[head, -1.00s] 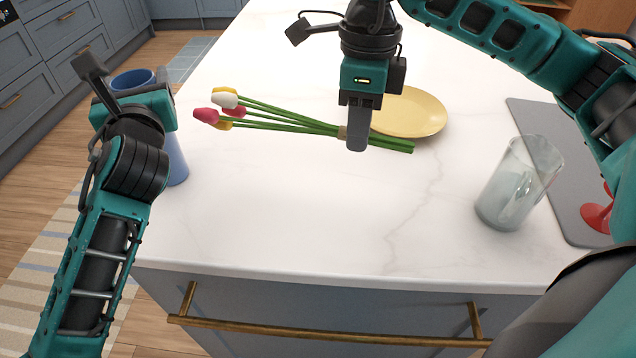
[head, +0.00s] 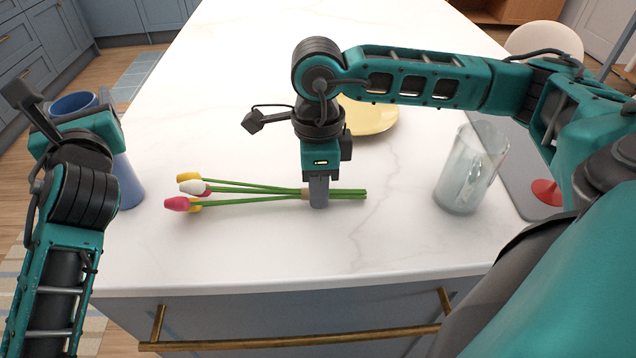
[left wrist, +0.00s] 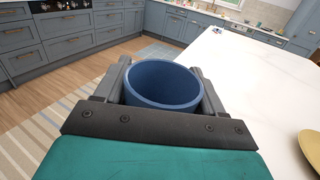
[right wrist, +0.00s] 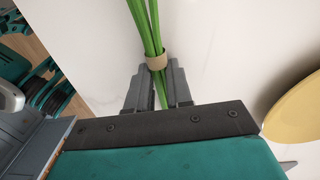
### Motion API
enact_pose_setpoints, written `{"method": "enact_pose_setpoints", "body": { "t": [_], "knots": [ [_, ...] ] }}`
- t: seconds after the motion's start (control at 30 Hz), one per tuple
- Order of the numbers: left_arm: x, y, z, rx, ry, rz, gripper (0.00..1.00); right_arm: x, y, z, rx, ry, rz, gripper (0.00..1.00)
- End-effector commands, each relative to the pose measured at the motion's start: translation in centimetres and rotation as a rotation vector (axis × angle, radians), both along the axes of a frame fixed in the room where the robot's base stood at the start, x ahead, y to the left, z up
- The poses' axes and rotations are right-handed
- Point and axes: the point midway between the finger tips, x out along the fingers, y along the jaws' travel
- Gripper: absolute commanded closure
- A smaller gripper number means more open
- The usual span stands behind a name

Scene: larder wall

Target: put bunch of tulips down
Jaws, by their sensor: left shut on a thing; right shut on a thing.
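The bunch of tulips (head: 250,191) has green stems, a tan band and pink, white and yellow heads pointing left in the head view. My right gripper (head: 318,203) points down and is shut on the stems at the band, which also shows in the right wrist view (right wrist: 157,62). The bunch is level at or just above the white worktop; I cannot tell whether it touches. My left gripper (left wrist: 163,80) is shut on a blue vase (head: 128,182), tall and open at the top, at the worktop's left edge. Its inside is partly visible and looks empty.
A yellow plate (head: 372,117) lies behind my right gripper. A clear glass jug (head: 465,180) stands to the right, beside a grey mat (head: 518,190) with a red object (head: 546,192) on it. The worktop (head: 260,250) is clear in front of the tulips.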

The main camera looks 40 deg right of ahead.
Motion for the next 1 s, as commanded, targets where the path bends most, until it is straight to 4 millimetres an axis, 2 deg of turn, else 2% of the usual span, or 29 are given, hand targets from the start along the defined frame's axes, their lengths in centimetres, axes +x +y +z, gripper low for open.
{"method": "enact_pose_setpoints", "body": {
  "t": [0.2, 0.23, 0.5, 0.77, 0.87, 1.0],
  "knots": [
    [0.0, 0.0, -0.1, 0.002, 0.001, 0.001, 0.72, 0.0, 0.0, -0.3, 0.001, 0.0, 0.0, 1.0],
    [0.0, 0.0, -0.1, 0.002, 0.001, 0.001, 0.72, 0.0, 0.0, -0.3, 0.001, 0.001, 0.0, 0.78],
    [0.0, 0.0, -0.1, 0.002, 0.001, 0.001, 0.72, 0.0, 0.0, -0.2, 0.0, 0.0, 0.0, 0.54],
    [0.0, 0.0, -0.1, 0.002, 0.001, 0.001, 0.72, 0.0, 0.0, 0.0, 0.0, -0.001, 0.0, 0.54],
    [0.0, 0.0, -0.1, 0.002, 0.001, 0.001, 0.72, 0.1, 0.0, 1.0, 0.001, -0.003, 0.0, 0.54],
    [0.0, 0.0, -0.1, 0.002, 0.001, 0.001, 0.72, 0.2, 0.0, 3.6, 0.0, -0.005, 0.001, 0.54]
  ]
}}
